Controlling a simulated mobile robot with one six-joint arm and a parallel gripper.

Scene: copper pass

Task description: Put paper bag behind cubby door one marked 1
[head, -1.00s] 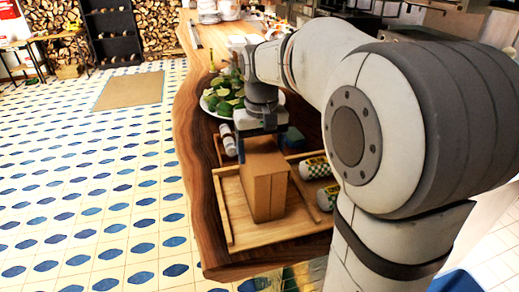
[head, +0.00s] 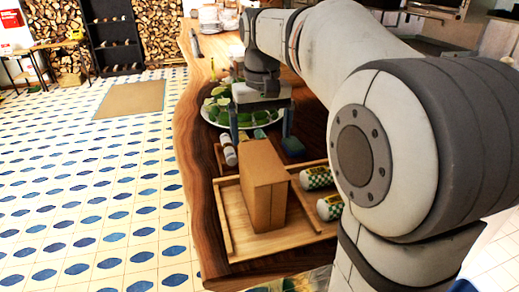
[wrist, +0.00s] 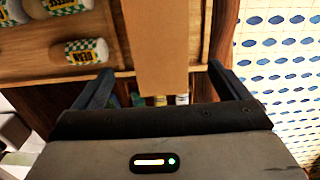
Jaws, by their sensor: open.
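The paper bag (head: 265,185), a plain brown upright block, stands on a wooden tray (head: 290,238) on the counter. It also shows in the wrist view (wrist: 157,45), between and beyond my fingers. My gripper (head: 261,137) is open and empty, its fingers spread, above and behind the bag in the head view. The fingers also show in the wrist view (wrist: 157,82). I cannot tell whether they touch the bag. No cubby door marked 1 can be made out.
Checkered-label jars (head: 317,178) lie right of the bag. A plate of green produce (head: 216,112) stands behind my gripper. A dark shelf (head: 113,38) stands at the back by stacked firewood. The tiled floor left of the counter is mostly clear, with a brown mat (head: 131,99).

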